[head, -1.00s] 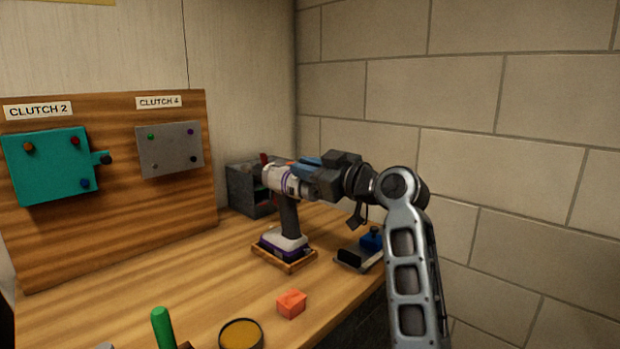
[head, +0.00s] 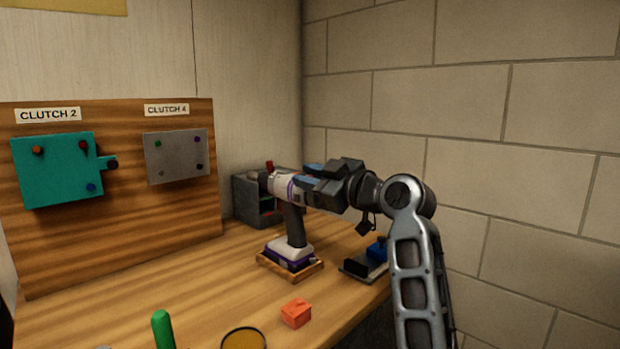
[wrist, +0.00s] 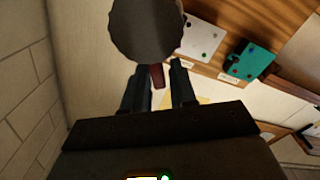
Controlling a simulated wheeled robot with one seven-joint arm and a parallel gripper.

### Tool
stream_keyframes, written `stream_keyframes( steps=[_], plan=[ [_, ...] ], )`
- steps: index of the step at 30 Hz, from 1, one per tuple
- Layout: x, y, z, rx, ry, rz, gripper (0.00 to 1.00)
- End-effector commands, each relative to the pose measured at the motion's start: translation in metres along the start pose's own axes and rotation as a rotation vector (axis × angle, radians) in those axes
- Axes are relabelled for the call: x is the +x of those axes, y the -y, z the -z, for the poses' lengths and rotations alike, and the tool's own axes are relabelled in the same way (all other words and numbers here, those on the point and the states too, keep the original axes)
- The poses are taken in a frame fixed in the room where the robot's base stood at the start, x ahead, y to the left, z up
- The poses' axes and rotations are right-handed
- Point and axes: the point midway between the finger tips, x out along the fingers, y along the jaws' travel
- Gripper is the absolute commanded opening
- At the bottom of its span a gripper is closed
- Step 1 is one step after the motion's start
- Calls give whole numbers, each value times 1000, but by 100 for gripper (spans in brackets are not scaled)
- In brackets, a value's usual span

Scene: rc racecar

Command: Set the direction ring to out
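A white, purple and dark grey cordless drill (head: 292,230) stands upright on a wooden base on the bench, its head pointing left. A small red piece (head: 269,165) sticks up near the left end of its head. My gripper (head: 312,180) is at the drill's head from the right and hides its rear part. In the wrist view a dark round disc (wrist: 146,28) fills the top. A red tab (wrist: 157,75) shows between my two fingers (wrist: 160,85), which stand apart; contact cannot be told. I cannot make out which part is the direction ring or its setting.
A wooden board (head: 120,215) at the back left carries a teal plate (head: 60,170) labelled CLUTCH 2 and a grey plate (head: 176,157) labelled CLUTCH 4. A grey bin (head: 244,200) stands behind the drill. A block wall is right.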

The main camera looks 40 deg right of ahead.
Motion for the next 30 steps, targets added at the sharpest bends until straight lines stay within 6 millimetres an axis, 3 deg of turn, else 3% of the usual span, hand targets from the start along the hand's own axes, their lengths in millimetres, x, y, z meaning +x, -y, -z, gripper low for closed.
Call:
stream_keyframes(
  steps=[3, 13, 24, 30],
  plan=[
    [0, 0, 0, 0, 0, 0, 38],
    [-5, 0, -1, 0, 1, -1, 38],
    [-61, 0, -1, -1, 1, -2, 38],
    [-77, 0, -1, 1, 0, 0, 38]
  ],
)
